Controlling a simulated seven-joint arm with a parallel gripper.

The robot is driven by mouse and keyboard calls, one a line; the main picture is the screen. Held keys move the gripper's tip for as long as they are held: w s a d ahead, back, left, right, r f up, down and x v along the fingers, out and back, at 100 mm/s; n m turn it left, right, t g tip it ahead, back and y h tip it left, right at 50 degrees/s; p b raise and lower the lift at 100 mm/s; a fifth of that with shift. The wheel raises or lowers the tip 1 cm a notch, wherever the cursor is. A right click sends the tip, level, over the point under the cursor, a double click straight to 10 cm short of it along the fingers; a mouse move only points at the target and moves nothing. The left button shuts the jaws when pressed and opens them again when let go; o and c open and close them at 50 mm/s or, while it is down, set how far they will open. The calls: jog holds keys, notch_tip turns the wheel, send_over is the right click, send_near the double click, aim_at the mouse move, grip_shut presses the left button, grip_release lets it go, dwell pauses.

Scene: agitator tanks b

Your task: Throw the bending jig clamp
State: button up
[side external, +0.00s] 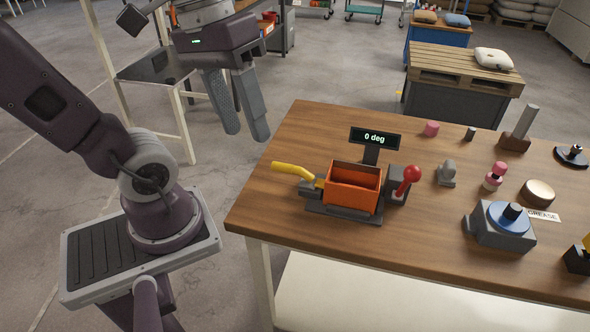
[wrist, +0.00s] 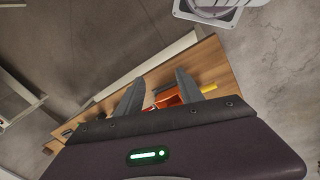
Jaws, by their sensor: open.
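The bending jig (side external: 353,187) is an orange open-topped box on a dark base, near the left front of the wooden table. A yellow handle (side external: 294,171) sticks out from its left end and slopes up to the left; I take it as the clamp handle. A red ball knob (side external: 411,174) sits on a grey block at the right end. A display (side external: 375,138) behind reads "0 deg". My gripper (side external: 245,132) is open and empty, in the air left of the table's far corner, apart from the jig. In the wrist view the jig (wrist: 165,102) and yellow handle (wrist: 208,88) show partly, behind my fingers (wrist: 160,78).
On the table (side external: 320,118), right of the jig, stand a grey rounded block (side external: 446,175), a pink-topped piece (side external: 495,176), a blue-topped grey unit (side external: 502,228) and several small parts. The table's left front corner is clear. A white-legged stand (side external: 160,70) is behind my gripper.

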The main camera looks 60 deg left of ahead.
jog(key=w+a+r+n+t+h, duration=0.2)
jog(key=w+a+n+h, duration=0.45)
jog(key=n+h, duration=0.65)
jog(key=w+a+n+t+y, duration=0.2)
jog(key=w+a+n+t, duration=0.2)
jog(key=a+n+t, duration=0.55)
jog(key=n, duration=0.2)
send_near(290, 170)
jog(key=shift+g, duration=0.25)
jog(key=w, duration=0.1)
jog(key=w+d, duration=0.2)
jog(key=shift+w+d+r, duration=0.1)
jog(key=shift+w+r, duration=0.2)
jog(key=shift+w, duration=0.05)
jog(key=x, duration=0.4)
jog(key=f+x, duration=0.1)
jog(key=x, duration=0.1)
jog(key=shift+w+d, duration=0.4)
jog(key=shift+w, duration=0.05)
grip_shut()
